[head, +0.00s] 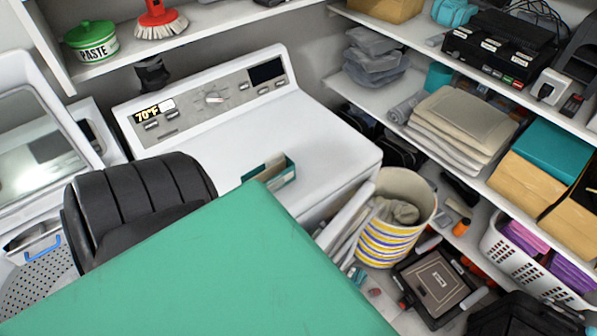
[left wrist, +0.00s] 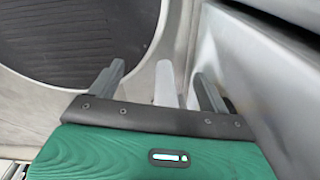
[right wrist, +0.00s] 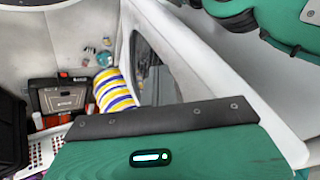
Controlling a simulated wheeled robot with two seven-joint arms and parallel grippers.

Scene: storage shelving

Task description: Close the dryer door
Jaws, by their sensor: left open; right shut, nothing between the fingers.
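The dryer (head: 300,135) has a white top and a 70°F panel in the head view. Its door (head: 345,215) stands open at the front, a pale slab partly hidden by my green arm. In the right wrist view the door (right wrist: 222,85) stands on edge with a dark oval window. My right gripper (right wrist: 165,92) is shut and empty, in front of the window; contact is unclear.
A striped basket (head: 397,215) stands just beyond the door, with a dark case (head: 440,285) on the floor. A small green-and-white box (head: 270,175) sits on the dryer top. Loaded shelves (head: 465,165) line the right. My left arm crosses the upper right of the right wrist view.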

